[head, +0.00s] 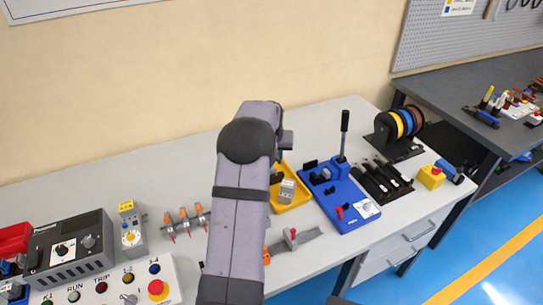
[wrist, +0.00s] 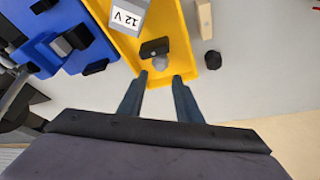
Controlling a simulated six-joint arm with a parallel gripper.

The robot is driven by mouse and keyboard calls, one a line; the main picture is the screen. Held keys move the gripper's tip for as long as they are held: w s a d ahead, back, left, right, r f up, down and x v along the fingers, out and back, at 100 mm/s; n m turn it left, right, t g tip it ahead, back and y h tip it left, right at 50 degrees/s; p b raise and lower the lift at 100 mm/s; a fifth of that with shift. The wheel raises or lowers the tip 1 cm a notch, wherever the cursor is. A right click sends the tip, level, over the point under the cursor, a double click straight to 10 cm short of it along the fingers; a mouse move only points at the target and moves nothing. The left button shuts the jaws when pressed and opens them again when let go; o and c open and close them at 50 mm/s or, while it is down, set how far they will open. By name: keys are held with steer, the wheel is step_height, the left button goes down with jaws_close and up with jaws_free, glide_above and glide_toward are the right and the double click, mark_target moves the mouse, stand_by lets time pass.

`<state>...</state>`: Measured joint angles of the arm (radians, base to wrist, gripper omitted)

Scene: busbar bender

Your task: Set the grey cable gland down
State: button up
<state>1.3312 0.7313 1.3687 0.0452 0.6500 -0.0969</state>
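The grey cable gland (wrist: 160,64) appears as a small grey rounded piece in the yellow tray (wrist: 179,40), close against a black block (wrist: 154,47). My gripper (wrist: 161,76) is above the tray's near edge, its two fingers apart on either side of the gland. A gap shows between each fingertip and the gland, so the gripper looks open and empty. In the head view my arm hides the fingers and the gland, and only part of the yellow tray (head: 296,200) shows.
A grey box marked 12 V (wrist: 127,17) is in the tray. A blue bench tool (wrist: 80,45) stands left of the tray. A pale block (wrist: 204,20) and a black knob (wrist: 212,60) lie right of it.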

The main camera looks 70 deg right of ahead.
steer(key=shift+v, duration=1.55)
steer(key=shift+a, duration=0.1)
steer(key=w+a+n+y, duration=0.1)
steer(key=w+a+n, duration=0.1)
steer(key=w+a, duration=0.4)
steer(key=w+a+n, duration=0.2)
steer(key=w+a, duration=0.4)
steer(key=a, duration=0.6)
steer(key=w+a+n+y, duration=0.1)
steer(key=w+a+n, duration=0.1)
steer(key=w+a, duration=0.4)
steer(key=shift+w+a+t+y, duration=0.15)
steer(key=shift+a+t+y, duration=0.15)
steer(key=shift+a, duration=1.2)
steer(key=a+n, duration=0.1)
steer(key=a, duration=0.5)
steer(key=s+a+n, duration=0.1)
steer(key=a+n, duration=0.1)
steer(key=a, duration=0.4)
steer(key=a+f+n+y, duration=0.1)
steer(key=a, duration=0.5)
steer(key=shift+s+a+f+n+g, duration=0.15)
steer(key=shift+s+n+g, duration=0.15)
steer(key=shift+s+g, duration=0.1)
steer(key=s+a+f+n+g, duration=0.1)
steer(key=s+a+f+n, duration=0.1)
steer(key=s+a, duration=0.7)
steer(key=shift+a+n+y, duration=0.3)
steer(key=shift+a+n, duration=0.6)
steer(key=shift+a, duration=0.35)
